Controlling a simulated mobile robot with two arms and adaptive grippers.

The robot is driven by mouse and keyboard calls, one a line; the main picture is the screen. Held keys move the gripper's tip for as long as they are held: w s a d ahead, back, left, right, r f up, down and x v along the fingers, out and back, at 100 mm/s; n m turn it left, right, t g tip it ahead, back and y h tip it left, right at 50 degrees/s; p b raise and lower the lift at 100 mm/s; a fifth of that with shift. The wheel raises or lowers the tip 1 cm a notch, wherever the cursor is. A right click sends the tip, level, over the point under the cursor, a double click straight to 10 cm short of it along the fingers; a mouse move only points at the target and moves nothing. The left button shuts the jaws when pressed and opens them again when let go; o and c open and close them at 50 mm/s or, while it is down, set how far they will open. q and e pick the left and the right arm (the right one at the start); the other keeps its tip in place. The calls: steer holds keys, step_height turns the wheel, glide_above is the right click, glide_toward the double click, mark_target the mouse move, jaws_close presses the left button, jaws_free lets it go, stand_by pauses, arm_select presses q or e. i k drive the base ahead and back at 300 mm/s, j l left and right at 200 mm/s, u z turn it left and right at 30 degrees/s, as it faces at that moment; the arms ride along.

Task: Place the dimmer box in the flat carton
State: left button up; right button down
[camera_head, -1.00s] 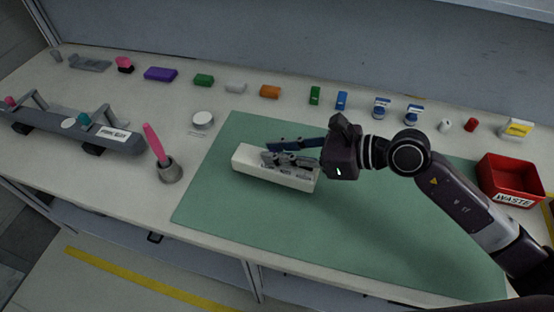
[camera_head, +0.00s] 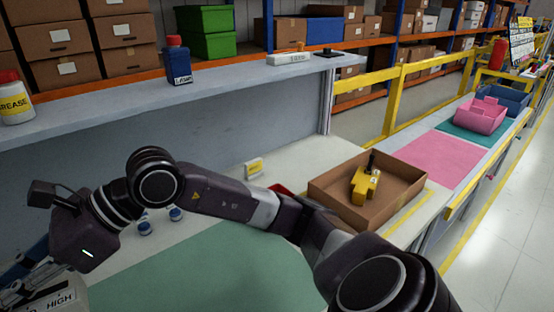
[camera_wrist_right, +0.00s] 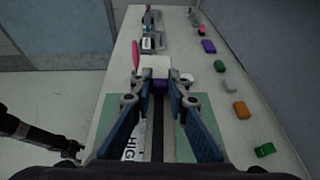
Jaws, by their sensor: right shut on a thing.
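The dimmer box (camera_head: 62,304) is a white box with dark lettering that reads HIGH, cut off by the lower left corner of the head view. My right gripper (camera_head: 18,284) is shut on it there. In the right wrist view the blue fingers (camera_wrist_right: 155,98) straddle the white box (camera_wrist_right: 131,150), mostly hidden by the gripper. Box and gripper are over the green mat, well left of the carton. The flat carton (camera_head: 328,208) is a low, open brown box at the bench's right end. A yellow thing (camera_head: 364,186) with a black top lies in it. My left gripper is not seen.
My right arm crosses the front of the head view. A red bin (camera_head: 281,188) is partly hidden behind it, beside the carton. A yellow-and-white box (camera_head: 254,168) and blue-and-white pots (camera_head: 176,214) stand behind. The green mat (camera_head: 215,270) is largely clear.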

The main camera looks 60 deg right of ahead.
mark_target(383, 203)
steer(key=k+l, duration=0.15)
steer(key=l, duration=0.35)
steer(key=k+l, duration=0.15)
steer(key=l, duration=0.4)
steer(key=k+l, duration=0.15)
steer(key=l, duration=0.35)
steer(key=k+l, duration=0.15)
steer(key=l, duration=0.35)
steer(key=k+l, duration=0.15)
steer(key=l, duration=0.35)
steer(key=k+l, duration=0.15)
steer(key=l, duration=0.4)
steer(key=k+l, duration=0.15)
steer(key=l, duration=0.35)
steer(key=k+l, duration=0.15)
steer(key=l, duration=0.35)
